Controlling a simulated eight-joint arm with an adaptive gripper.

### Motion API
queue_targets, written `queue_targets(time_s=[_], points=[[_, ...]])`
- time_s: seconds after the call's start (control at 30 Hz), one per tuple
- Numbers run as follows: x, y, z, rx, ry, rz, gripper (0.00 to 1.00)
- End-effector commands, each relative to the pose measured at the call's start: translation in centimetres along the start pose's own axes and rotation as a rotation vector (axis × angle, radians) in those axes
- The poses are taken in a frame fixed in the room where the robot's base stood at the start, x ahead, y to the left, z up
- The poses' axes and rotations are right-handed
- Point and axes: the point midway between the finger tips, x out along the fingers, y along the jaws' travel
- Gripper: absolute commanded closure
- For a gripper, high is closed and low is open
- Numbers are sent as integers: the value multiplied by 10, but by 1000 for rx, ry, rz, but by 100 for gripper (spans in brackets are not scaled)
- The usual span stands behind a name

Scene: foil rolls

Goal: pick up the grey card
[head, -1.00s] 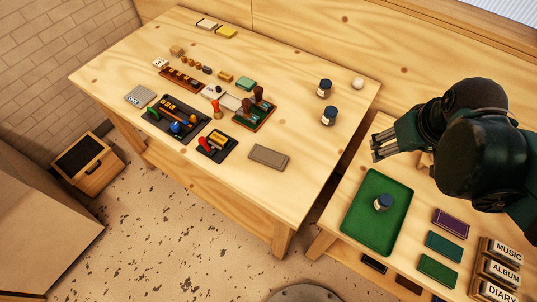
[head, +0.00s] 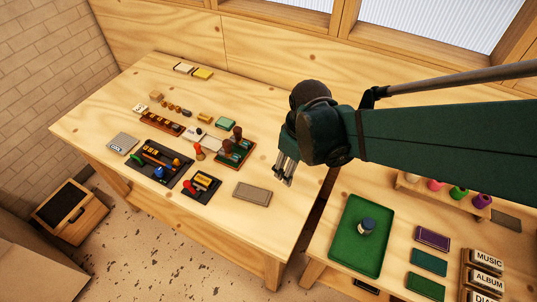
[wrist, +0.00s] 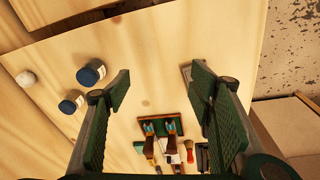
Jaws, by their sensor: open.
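The grey card (head: 252,194) lies flat on the wooden table, near its front edge and right of the dark tool trays. In the wrist view, a small grey part of what looks like the card (wrist: 186,72) shows beside the right finger, which hides most of it. My gripper (head: 285,172) is above the right part of the table, up and to the right of the card in the head view. Its two green ridged fingers stand apart in the wrist view (wrist: 160,88), with only bare wood and stamps between and below them.
Two dark-lidded jars (wrist: 91,73) and a white ball (wrist: 26,78) stand left of my fingers in the wrist view. Wooden-handled stamps (head: 235,145) and a black tray with a red-handled tool (head: 200,185) sit left of the card. A green tray (head: 346,246) holds another jar.

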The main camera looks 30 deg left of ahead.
Motion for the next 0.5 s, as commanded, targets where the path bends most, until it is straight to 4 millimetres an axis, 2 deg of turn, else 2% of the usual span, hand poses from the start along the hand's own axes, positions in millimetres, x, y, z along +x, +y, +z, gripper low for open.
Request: queue_targets(time_s=[0.03, 0.2, 0.5], points=[[3, -8, -11, -34, -7, -8, 46], [20, -34, -39, -147, -36, -38, 46], [49, -80, -76, -321, -81, -84, 46]])
